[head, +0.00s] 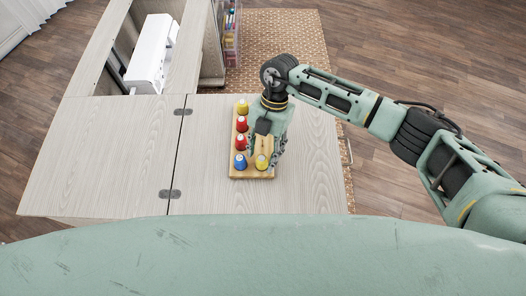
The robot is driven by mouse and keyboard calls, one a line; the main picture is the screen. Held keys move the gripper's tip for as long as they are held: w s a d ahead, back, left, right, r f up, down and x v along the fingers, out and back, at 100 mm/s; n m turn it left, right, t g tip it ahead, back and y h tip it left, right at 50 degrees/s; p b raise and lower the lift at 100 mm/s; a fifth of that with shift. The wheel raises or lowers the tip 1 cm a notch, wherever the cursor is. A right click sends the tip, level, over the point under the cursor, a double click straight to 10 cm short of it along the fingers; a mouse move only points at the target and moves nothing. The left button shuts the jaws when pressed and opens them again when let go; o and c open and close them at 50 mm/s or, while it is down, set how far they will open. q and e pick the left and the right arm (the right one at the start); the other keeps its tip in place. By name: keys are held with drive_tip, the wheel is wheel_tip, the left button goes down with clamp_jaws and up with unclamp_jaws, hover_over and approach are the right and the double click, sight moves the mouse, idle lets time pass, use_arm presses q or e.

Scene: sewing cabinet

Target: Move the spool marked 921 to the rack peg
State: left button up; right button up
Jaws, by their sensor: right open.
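A wooden spool rack (250,174) stands on the pale wood cabinet top. Another yellow spool (262,162) is at the front right of the rack. The markings are too small to read, so I cannot tell which spool is 921. My right gripper (265,151) is open and points down over the rack's right side, close to the front yellow spool. It hides much of that column and any pegs there. My left gripper is out of view.
A white sewing machine (152,55) sits in the cabinet opening at the back left. The hinged top (100,150) left of the rack is clear, as is the top right of it. A clear drawer unit (232,35) stands behind.

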drive_tip(key=v, duration=1.1)
drive_tip(key=shift+r, duration=0.2)
drive_tip(key=shift+w, duration=0.15)
